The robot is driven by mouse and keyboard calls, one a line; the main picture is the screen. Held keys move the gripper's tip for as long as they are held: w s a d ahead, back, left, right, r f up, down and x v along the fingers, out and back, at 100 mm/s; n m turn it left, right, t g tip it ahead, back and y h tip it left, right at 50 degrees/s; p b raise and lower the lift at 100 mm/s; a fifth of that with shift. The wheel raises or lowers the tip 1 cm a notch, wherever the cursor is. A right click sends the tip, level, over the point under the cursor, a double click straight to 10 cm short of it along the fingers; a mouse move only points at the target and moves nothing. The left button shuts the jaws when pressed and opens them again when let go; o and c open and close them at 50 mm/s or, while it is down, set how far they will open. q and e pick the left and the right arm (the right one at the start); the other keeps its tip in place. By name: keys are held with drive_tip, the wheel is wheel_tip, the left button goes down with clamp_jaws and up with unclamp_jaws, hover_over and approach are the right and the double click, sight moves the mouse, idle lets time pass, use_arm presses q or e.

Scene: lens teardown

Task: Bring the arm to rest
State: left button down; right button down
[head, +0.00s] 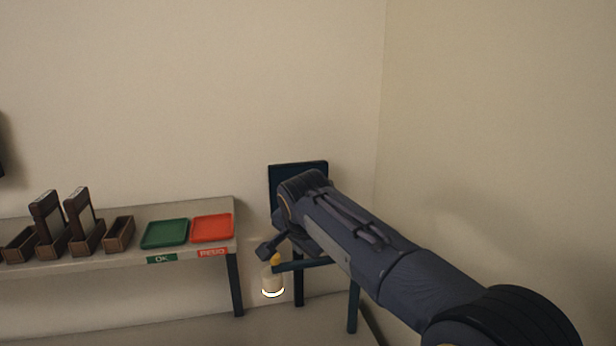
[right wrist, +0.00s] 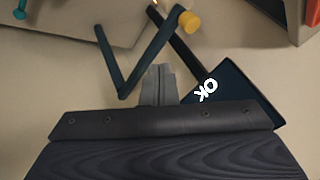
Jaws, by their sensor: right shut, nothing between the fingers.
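My right arm reaches in from the lower right of the head view. Its gripper (head: 268,249) is at the arm's far end, in front of a dark blue stand, right of the table. In the right wrist view the two grey fingers (right wrist: 158,80) are together with nothing between them. My left gripper is in neither view.
The table (head: 90,262) at left holds a green tray (head: 165,234), a red tray (head: 212,228) and several brown wooden boxes. A dark blue stand (head: 300,166) is partly hidden behind my arm. A yellow-topped lamp-like object (head: 273,276) is below the gripper. Walls close the corner.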

drive_tip(key=s+d+f+n+g+y, duration=0.2)
drive_tip(key=s+d+f+n+y, duration=0.1)
drive_tip(key=s+d, duration=1.75)
drive_tip(key=s+f+n, duration=0.1)
drive_tip(key=s+f, duration=0.3)
drive_tip(key=s, duration=0.4)
drive_tip(key=s+d+f+n, duration=0.1)
drive_tip(key=s+f+n, duration=0.1)
drive_tip(key=s+f, duration=0.3)
drive_tip(key=s, duration=0.4)
drive_tip(key=shift+s+d+f+t, duration=0.2)
drive_tip(key=shift+s+d+t, duration=0.05)
drive_tip(key=shift+d+t, duration=0.05)
